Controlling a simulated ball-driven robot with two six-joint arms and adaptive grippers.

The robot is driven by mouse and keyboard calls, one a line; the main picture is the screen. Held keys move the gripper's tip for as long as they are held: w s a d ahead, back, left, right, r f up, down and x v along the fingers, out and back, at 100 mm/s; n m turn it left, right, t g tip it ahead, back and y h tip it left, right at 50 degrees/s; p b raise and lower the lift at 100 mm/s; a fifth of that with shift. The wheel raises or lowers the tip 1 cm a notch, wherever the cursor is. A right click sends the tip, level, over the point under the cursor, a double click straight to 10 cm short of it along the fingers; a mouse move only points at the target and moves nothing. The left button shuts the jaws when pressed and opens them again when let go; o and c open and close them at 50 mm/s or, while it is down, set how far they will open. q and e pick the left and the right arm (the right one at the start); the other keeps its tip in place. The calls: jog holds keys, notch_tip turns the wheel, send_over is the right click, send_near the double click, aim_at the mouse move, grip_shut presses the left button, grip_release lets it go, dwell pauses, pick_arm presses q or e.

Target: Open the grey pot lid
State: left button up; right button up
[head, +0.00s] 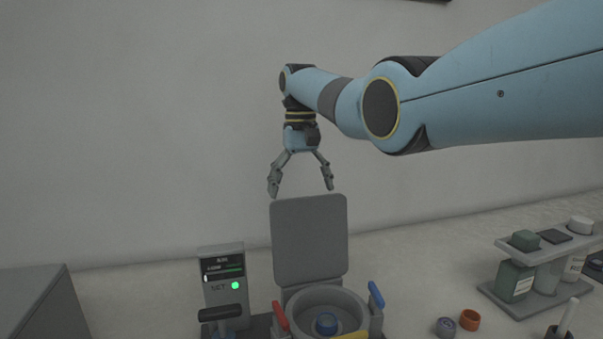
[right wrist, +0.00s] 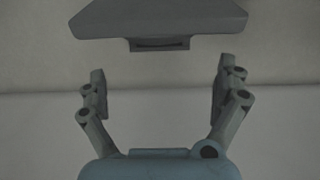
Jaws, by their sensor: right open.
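The grey pot lid (head: 309,239) stands upright at the back of the round grey pot (head: 354,304), so the pot's mouth is uncovered. A blue piece (head: 326,323) sits inside the pot. My right gripper (head: 300,190) is open and empty just above the lid's top edge, apart from it. In the right wrist view the open fingers (right wrist: 160,90) point toward the lid (right wrist: 158,15), which has a dark slotted part on its near side. My left gripper is in neither view.
A control panel (head: 224,278) with a lit green light stands left of the pot. Red and blue levers (head: 376,295) flank the pot. A bottle rack (head: 505,300) stands at the right. Small orange (head: 469,320) and blue-grey rings (head: 446,327) lie between. A grey box (head: 36,300) is at far left.

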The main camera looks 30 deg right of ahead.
jog(key=shift+r, duration=1.65)
jog(key=shift+w, duration=0.1)
